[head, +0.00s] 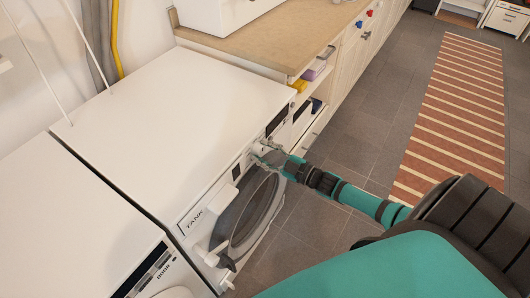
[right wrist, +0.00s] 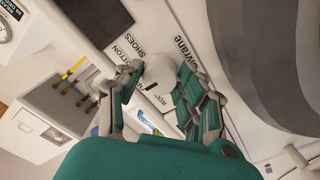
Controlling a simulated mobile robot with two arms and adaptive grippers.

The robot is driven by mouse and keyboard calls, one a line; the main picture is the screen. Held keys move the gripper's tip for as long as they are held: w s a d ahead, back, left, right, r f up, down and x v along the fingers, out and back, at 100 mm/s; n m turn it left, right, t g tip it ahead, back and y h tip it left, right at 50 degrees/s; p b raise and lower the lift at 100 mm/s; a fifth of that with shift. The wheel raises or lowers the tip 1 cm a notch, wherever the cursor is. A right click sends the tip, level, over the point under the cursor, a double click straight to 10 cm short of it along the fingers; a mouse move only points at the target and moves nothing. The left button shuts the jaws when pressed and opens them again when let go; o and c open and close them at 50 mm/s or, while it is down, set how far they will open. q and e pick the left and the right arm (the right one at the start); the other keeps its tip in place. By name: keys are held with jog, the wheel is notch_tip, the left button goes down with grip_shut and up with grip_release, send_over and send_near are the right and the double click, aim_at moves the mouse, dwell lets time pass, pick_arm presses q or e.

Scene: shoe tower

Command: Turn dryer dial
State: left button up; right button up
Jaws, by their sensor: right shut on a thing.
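The dryer (head: 190,110) is the white front-loading machine beside the counter, with a round grey door (head: 250,212) on its front. My right gripper (head: 267,154) is at the upper front panel, above the door. In the right wrist view, its two fingers stand on either side of a round white dial (right wrist: 160,68) and are shut on it. Printed words, one of them "SHOES", surround the dial. The fingers partly cover the dial's sides. My left gripper is not in view.
A second white machine (head: 70,235) stands to the left. A wooden-topped counter (head: 260,42) with open shelves adjoins the dryer on the far side. Grey tiled floor (head: 345,145) and a striped rug (head: 460,100) lie open to the right.

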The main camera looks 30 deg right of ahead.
dwell(0.3)
jog(key=o, duration=1.2)
jog(key=shift+c, duration=0.2)
jog(key=v, duration=1.2)
jog(key=shift+f, duration=0.1)
